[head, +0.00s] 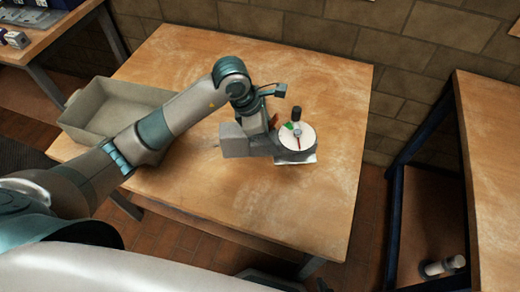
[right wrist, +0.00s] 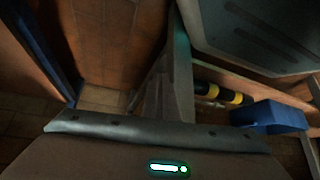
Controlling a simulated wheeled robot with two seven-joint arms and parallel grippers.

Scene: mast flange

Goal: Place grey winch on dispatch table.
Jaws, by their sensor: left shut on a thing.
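The grey winch (head: 297,137) has a round pale face, a black knob on top and a light flat base. It is over the middle wooden table (head: 330,90), right of its centre. My left gripper (head: 277,143) comes from the left and is shut on the winch's left side, hiding part of it. I cannot tell whether the base touches the tabletop. Which table is the dispatch table is not marked. In the right wrist view, a grey bar and a lit strip show at the bottom; the fingertips of my right gripper cannot be made out.
An open grey-beige bin (head: 88,125) stands on the table's left side, behind my left arm. Another wooden table (head: 495,150) is at the right, with a pale cylinder (head: 445,265) below it. The tabletop behind and in front of the winch is clear. A brick wall (head: 330,35) rises behind.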

